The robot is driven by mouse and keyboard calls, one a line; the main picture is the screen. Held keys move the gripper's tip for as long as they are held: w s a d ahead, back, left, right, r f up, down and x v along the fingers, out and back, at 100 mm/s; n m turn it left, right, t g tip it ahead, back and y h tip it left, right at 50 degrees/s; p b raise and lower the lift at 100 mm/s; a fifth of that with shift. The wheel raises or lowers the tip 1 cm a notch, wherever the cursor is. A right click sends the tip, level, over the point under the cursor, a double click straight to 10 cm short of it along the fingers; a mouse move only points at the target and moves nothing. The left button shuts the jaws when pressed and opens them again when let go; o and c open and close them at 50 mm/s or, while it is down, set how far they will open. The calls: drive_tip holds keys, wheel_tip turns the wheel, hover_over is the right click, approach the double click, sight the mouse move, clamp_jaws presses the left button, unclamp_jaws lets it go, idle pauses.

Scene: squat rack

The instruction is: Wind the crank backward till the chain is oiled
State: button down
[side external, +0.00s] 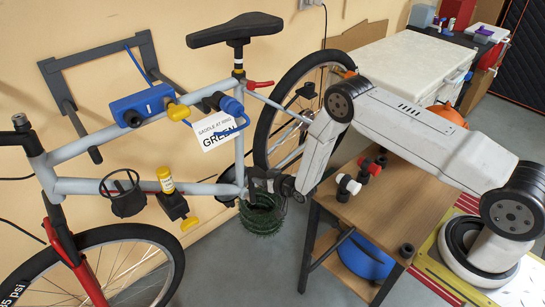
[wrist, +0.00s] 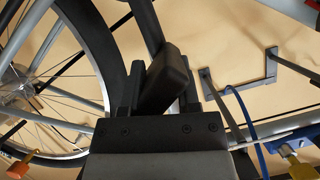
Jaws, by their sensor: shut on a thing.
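The bicycle (side external: 205,188) hangs in a stand by the wall. The crank area (side external: 262,176) at the bottom of its frame is dark and partly covered by my gripper (side external: 282,186). In the wrist view, my gripper (wrist: 163,92) is shut on a dark block (wrist: 168,72), which looks like the crank's pedal. A dark bar, probably the crank arm (wrist: 146,25), runs up behind it. The chain cannot be made out, so its oiling cannot be told. The rear wheel (side external: 300,105) stands behind my arm; its tyre (wrist: 92,50) fills the wrist view's left side.
A wooden bench (side external: 372,205) with red, white and black parts stands close to my arm. A green bristly thing (side external: 260,218) lies under the crank. The saddle (side external: 235,29) is above. A tag (side external: 215,131) hangs below the saddle.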

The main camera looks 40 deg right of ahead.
drive_tip(key=shift+d, duration=0.15)
drive_tip(key=shift+c, duration=1.6)
unclamp_jaws()
drive_tip(key=shift+s, duration=0.1)
drive_tip(key=v, duration=0.7)
drive_tip(key=shift+s+r, duration=0.15)
drive_tip(key=shift+s, duration=0.05)
drive_tip(key=shift+r, duration=0.15)
